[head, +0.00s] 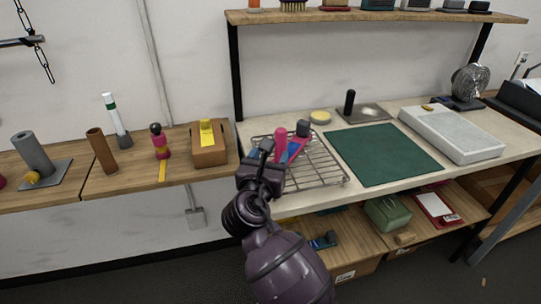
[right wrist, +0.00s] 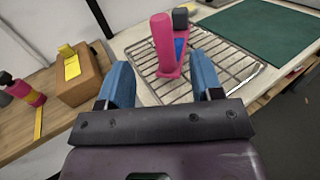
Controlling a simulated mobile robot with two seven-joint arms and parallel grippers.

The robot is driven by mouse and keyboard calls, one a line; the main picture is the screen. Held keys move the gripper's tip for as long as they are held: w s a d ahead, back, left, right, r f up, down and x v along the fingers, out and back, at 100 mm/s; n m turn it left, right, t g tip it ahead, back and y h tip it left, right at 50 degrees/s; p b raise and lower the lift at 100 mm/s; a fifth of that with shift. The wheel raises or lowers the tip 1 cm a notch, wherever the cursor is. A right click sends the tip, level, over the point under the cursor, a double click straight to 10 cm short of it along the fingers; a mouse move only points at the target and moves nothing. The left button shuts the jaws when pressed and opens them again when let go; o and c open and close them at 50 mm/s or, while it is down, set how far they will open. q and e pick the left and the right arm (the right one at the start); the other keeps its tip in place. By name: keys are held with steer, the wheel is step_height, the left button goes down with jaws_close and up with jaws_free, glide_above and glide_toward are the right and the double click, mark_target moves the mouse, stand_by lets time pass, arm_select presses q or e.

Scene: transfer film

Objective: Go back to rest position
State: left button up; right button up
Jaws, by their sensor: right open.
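My right gripper (head: 267,150) is in front of the bench at the wire rack's near left corner. Its blue fingers are apart in the right wrist view (right wrist: 162,75). A pink-handled tool (head: 280,144) with a flat base stands on the wire rack (head: 325,168), just beyond the fingertips. It also shows in the right wrist view (right wrist: 165,45), lined up between the fingers with nothing gripped. A blue piece with a dark block (head: 303,128) lies behind it on the rack. My left gripper is not in view.
A green mat (head: 383,154) and a pale slab (head: 452,134) lie right of the rack. A wooden box with a yellow piece (head: 209,155) stands on the left shelf, near a pink and black bottle (head: 159,142). A lower shelf holds a green case (head: 388,213).

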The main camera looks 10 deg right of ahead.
steer(key=s+d+f+m+g+y, duration=0.3)
steer(key=s+d+f+m+g, duration=0.4)
steer(key=s+d+f+m, duration=0.65)
steer(key=s+d+f+m+g+y, duration=0.1)
steer(key=s+f+m+g+y, duration=0.15)
steer(key=s+m, duration=0.7)
steer(key=s+d+f+m+g+y, duration=0.1)
steer(key=s+f+m+g+y, duration=0.15)
steer(key=s+m, duration=0.75)
steer(key=w+f+n+t, duration=0.3)
steer(key=w+f+t, duration=0.2)
steer(key=f, duration=0.5)
steer(key=shift+f+n+t, duration=0.3)
steer(key=shift+t, duration=0.9)
steer(key=shift+d, duration=0.1)
